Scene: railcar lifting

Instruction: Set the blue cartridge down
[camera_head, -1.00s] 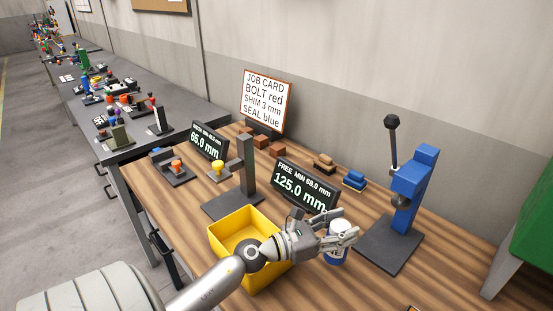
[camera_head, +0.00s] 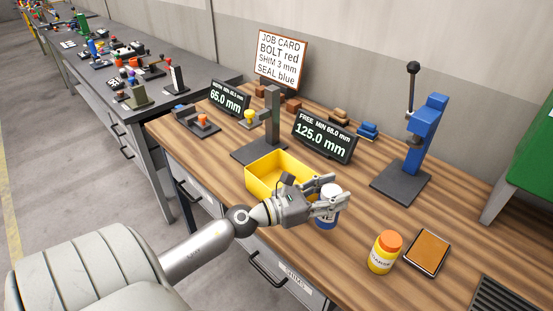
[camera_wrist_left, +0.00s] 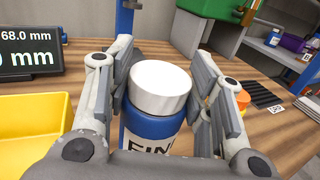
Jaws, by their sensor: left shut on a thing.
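The blue cartridge (camera_head: 328,210) is a blue cylinder with a white cap. My left gripper (camera_head: 328,200) is shut on it and holds it upright at the front of the wooden bench, just right of the yellow bin. My right gripper is not in view.
The yellow bin (camera_head: 262,189) is left of the cartridge. A blue press (camera_head: 420,140) stands behind. Bare wood (camera_head: 352,205) lies between them.

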